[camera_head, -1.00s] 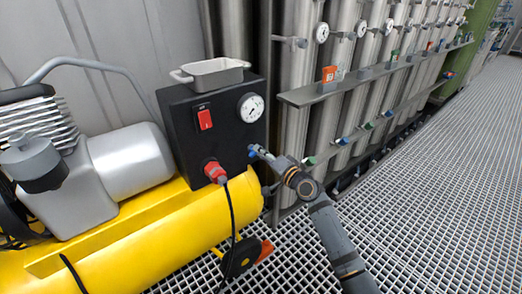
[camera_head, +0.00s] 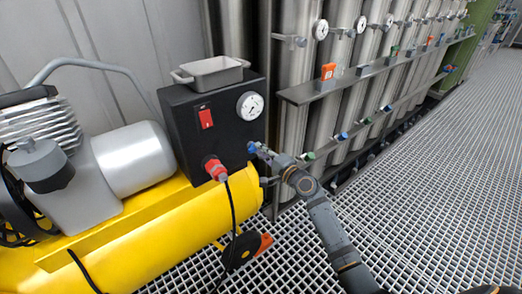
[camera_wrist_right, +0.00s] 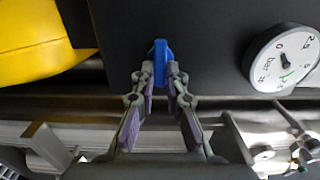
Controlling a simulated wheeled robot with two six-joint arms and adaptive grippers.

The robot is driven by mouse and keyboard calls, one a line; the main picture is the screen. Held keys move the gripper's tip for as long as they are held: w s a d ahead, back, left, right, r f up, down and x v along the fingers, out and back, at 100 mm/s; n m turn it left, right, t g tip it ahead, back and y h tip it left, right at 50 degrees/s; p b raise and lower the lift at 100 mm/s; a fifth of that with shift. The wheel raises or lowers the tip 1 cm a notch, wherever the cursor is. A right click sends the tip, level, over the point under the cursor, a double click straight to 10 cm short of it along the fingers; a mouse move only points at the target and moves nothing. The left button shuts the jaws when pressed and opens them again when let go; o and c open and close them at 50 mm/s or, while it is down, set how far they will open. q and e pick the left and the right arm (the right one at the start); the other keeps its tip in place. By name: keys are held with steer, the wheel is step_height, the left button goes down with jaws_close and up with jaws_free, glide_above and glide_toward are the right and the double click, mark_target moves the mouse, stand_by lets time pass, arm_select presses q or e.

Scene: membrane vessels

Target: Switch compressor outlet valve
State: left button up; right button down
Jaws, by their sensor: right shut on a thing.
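The compressor has a yellow tank (camera_head: 150,232) and a black control box (camera_head: 185,130). The outlet valve's small blue handle (camera_head: 251,147) is at the box's right side, below the gauge. In the right wrist view the blue handle (camera_wrist_right: 160,58) stands upright between the fingertips. My right gripper (camera_wrist_right: 161,78) is shut on this handle, a finger on each side. In the head view my right gripper (camera_head: 259,150) reaches it from the lower right and partly hides it. My left gripper is not in view.
The box carries a red switch (camera_head: 206,118), a pressure gauge (camera_head: 250,105), a red plug (camera_head: 215,170) with a black cable, and a grey tray (camera_head: 210,74) on top. Steel membrane vessels (camera_head: 345,60) stand behind. The grated floor (camera_head: 430,200) at right is clear.

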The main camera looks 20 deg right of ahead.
steer(key=shift+f, duration=0.1)
steer(key=c, duration=1.4)
jaws_free()
steer(key=v, duration=1.2)
